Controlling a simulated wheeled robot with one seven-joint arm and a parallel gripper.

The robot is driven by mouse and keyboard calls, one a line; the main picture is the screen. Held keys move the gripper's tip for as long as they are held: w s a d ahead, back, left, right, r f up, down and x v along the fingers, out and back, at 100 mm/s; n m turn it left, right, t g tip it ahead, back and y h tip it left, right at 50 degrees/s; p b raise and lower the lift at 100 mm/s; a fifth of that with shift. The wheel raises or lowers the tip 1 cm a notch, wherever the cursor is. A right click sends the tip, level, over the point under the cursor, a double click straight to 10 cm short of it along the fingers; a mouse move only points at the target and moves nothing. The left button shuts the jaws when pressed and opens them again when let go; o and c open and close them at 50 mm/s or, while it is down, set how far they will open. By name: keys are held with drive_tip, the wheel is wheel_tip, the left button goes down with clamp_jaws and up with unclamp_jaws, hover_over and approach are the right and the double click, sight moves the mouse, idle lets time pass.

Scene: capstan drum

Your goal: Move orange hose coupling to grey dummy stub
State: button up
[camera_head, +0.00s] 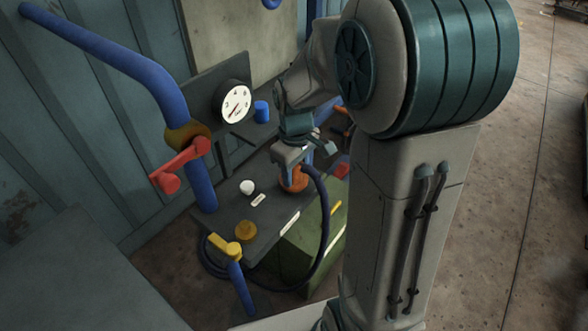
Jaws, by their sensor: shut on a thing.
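The orange hose coupling (293,180) is below my gripper (292,164), above the right part of the dark bench top. My gripper points down and is shut on the coupling, hiding its upper part. A dark hose (325,215) runs from the coupling, bends down and curls along the bench front. I cannot tell whether the coupling sits on something or hangs free. A small pale grey-white stub (246,187) stands on the bench to the left of the coupling, beside a white label; it may be the dummy stub.
A brass-coloured fitting (245,231) stands at the bench's front left. A yellow-handled valve (225,244) is in front. A blue pipe with a red handle (180,166) rises at left. A gauge (236,103) and a blue cylinder (262,111) are behind. A green box (310,245) is below right.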

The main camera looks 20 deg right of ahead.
drive_tip(key=shift+f+b, duration=0.35)
drive_tip(key=shift+f, duration=0.05)
drive_tip(key=o, duration=1.2)
wheel_tip(320, 180, up, 14)
drive_tip(key=s+f+m+t, duration=0.1)
drive_tip(key=s+m, duration=0.1)
drive_tip(key=s, duration=0.2)
drive_tip(key=s+f+m+t, duration=0.1)
drive_tip(key=s+f+m, duration=0.1)
drive_tip(key=s, duration=0.3)
drive_tip(key=s+f+m+t, duration=0.1)
drive_tip(key=s+f+m, duration=0.1)
drive_tip(key=s, duration=0.3)
drive_tip(key=shift+a+m, duration=0.3)
